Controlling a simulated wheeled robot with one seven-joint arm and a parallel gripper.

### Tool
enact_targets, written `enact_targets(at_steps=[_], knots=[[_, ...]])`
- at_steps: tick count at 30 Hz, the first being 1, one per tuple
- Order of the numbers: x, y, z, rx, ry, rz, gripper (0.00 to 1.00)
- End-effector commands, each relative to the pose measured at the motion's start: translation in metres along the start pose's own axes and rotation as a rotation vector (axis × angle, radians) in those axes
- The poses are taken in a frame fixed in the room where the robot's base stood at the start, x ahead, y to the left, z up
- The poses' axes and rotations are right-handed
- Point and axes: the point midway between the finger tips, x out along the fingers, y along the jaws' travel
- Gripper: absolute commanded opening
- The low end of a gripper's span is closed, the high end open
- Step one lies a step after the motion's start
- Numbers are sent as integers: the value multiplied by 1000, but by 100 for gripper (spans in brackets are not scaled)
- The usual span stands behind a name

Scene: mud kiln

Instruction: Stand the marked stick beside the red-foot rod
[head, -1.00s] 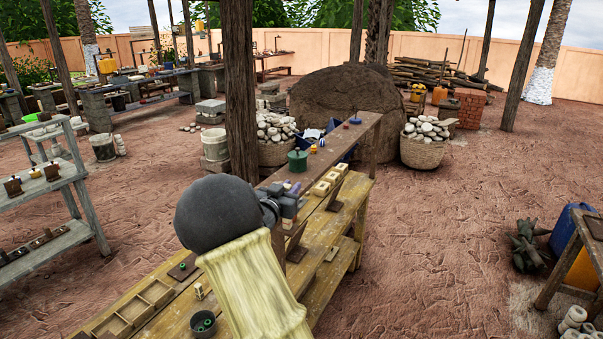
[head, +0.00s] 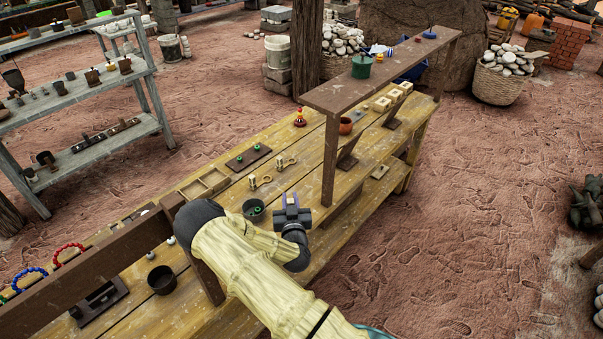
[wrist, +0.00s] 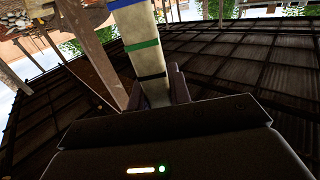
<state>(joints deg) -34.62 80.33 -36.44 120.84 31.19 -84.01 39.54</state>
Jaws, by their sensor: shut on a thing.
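My gripper (head: 291,201) is over the wooden bench, near its front edge. In the wrist view its jaws are shut on the marked stick (wrist: 143,64), a pale square bar with green, blue and black bands. The stick points up and out of the top of that view. A small upright thing with a red base and yellow parts (head: 300,118) stands at the bench's back edge. I cannot tell whether it is the red-foot rod.
The bench (head: 235,262) holds a dark cup (head: 253,210), a dark board with green knobs (head: 248,157), a divided wooden tray (head: 203,184) and pale pieces with rings. A raised shelf (head: 345,97) on posts stands at the right, with a green pot (head: 361,67) on it.

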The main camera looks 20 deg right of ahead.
Motion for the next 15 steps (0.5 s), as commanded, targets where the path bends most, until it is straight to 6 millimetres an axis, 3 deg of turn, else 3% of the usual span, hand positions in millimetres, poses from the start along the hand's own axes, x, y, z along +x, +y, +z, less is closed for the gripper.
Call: enact_targets(at_steps=[1,6,10,15], knots=[[-8,-5,16,-9,-5,-40,0],[-31,-16,52,-6,-4,-151,0],[-42,-20,66,-3,-1,-199,0],[-44,-22,69,1,2,-212,0]])
